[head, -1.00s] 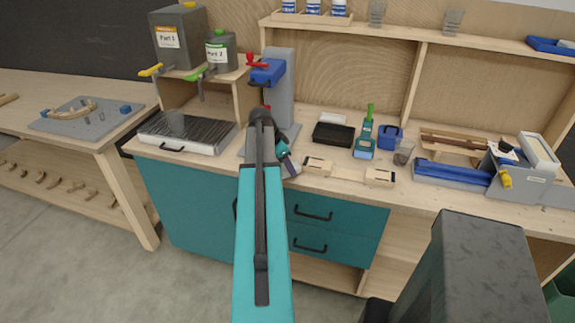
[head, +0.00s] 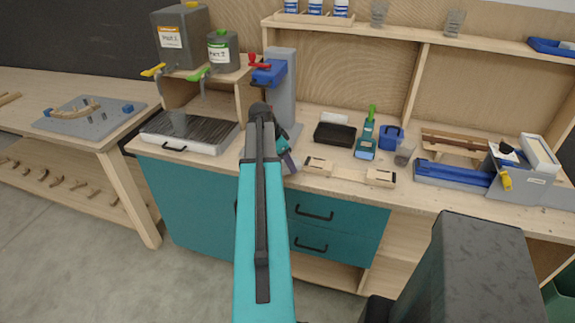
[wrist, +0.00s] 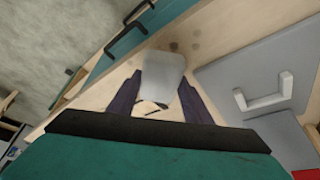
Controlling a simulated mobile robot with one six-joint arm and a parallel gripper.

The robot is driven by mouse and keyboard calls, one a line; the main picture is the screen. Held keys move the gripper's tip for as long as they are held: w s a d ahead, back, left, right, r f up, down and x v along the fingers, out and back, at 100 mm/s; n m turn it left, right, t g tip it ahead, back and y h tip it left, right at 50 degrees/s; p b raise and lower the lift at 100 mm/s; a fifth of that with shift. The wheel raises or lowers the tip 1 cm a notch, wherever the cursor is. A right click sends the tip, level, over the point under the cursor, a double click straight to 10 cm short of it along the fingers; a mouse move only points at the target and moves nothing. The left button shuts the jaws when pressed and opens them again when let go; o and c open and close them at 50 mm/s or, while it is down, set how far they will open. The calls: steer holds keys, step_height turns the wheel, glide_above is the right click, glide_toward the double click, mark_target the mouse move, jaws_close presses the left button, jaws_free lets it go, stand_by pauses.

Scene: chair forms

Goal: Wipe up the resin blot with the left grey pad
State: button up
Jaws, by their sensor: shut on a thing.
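My gripper (wrist: 158,92) is shut on a pale grey pad (wrist: 164,68), held between its two dark purple fingers in the wrist view. Brownish resin spots (wrist: 176,46) lie on the pale wooden bench top, just beyond the pad's far edge in the picture. I cannot tell whether the pad touches the wood. In the head view my gripper (head: 289,160) is over the bench's front part, beside the grey stand with the blue head (head: 282,90). My arm hides part of that area, and neither the pad nor the spots can be made out there.
A grey plate with a pale handle (wrist: 230,72) lies close to the right of my gripper in the wrist view. A ribbed tray (head: 160,145) is left of the stand. A wooden form (head: 335,170), a black tray (head: 333,134) and a blue caddy (head: 391,137) are to the right.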

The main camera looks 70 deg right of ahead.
steer(key=shift+r+p, duration=0.7)
steer(key=shift+r, duration=1.05)
steer(key=shift+r+p, duration=0.7)
steer(key=shift+r, duration=0.8)
steer(key=w+a+r+n+t+b, duration=0.15)
steer(key=w+a+n, duration=0.55)
steer(key=w+a, duration=0.8)
steer(key=w+a+r+n+t+b, duration=0.1)
steer(key=w+a+n+t+b, duration=0.35)
steer(key=w+a, duration=1)
steer(key=w+a+r+n+y, duration=0.1)
steer(key=w+a+n, duration=0.3)
steer(key=a, duration=0.8)
steer(key=w+a+r+n+t+y+b, duration=0.1)
steer(key=w+a+n, duration=0.4)
steer(key=a, duration=0.8)
steer(key=w+a+n+y, duration=0.1)
steer(key=w+a+n, duration=0.4)
steer(key=a, duration=0.7)
steer(key=shift+w+a+r+n, duration=0.1)
steer(key=shift+a+r+n, duration=0.1)
steer(key=shift+r+n, duration=0.25)
